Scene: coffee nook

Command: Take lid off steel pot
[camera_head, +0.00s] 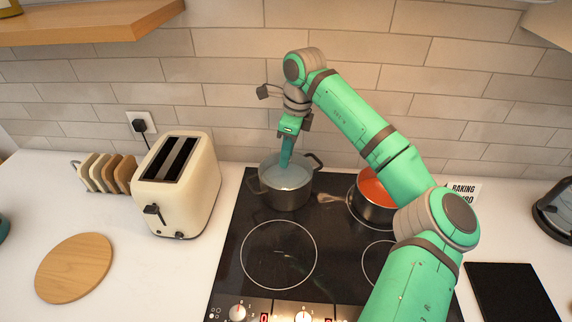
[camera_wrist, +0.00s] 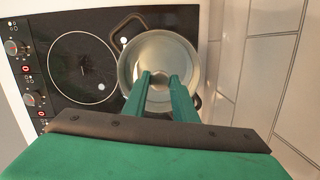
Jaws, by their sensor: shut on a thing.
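The steel pot (camera_head: 286,200) stands on the back left burner of the black cooktop, with a dark handle on each side. It also shows in the wrist view (camera_wrist: 126,62). A pale, see-through lid (camera_head: 290,175) covers its top; I cannot tell whether it rests on the rim or sits slightly above it. My gripper (camera_head: 285,163) points down over the middle of the lid. In the wrist view its two green fingers (camera_wrist: 161,76) are close together, shut on the lid's knob, which they largely hide.
A pan with red contents (camera_head: 374,187) stands to the right, partly behind my arm. A cream toaster (camera_head: 176,187), a toast rack (camera_head: 107,173) and a round wooden board (camera_head: 74,268) are on the left counter. The front left burner (camera_head: 279,255) is empty. The tiled wall is close behind.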

